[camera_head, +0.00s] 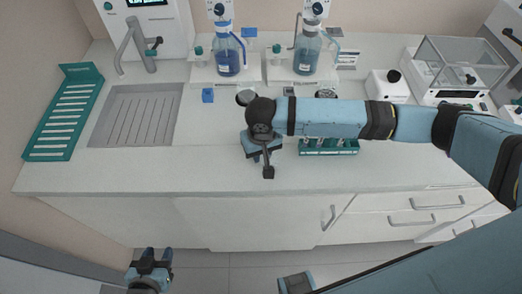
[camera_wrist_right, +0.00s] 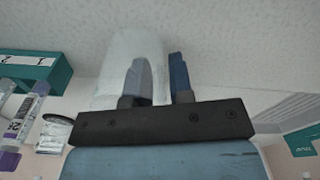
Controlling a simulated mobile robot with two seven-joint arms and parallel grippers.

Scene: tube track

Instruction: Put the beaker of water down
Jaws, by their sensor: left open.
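The beaker (camera_wrist_right: 112,60), whitish and see-through, shows in the right wrist view beside and behind the fingers. My right gripper (camera_wrist_right: 160,80) straddles its wall: one finger shows greyed through the glass, the other is clear of it outside. The fingers are close together and appear shut on the wall. In the head view my right gripper (camera_head: 262,152) is over the middle of the counter (camera_head: 215,172), and I cannot make out the beaker there. The water level is not clear. My left gripper (camera_head: 157,256) is open and empty, low in front of the counter.
A green rack with tubes (camera_head: 328,150) stands just right of the right gripper. Two blue bottles (camera_head: 228,58) (camera_head: 307,52) stand behind. A sink (camera_head: 137,115) and green drying rack (camera_head: 65,112) lie left. A balance (camera_head: 455,72) is right. The front left counter is clear.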

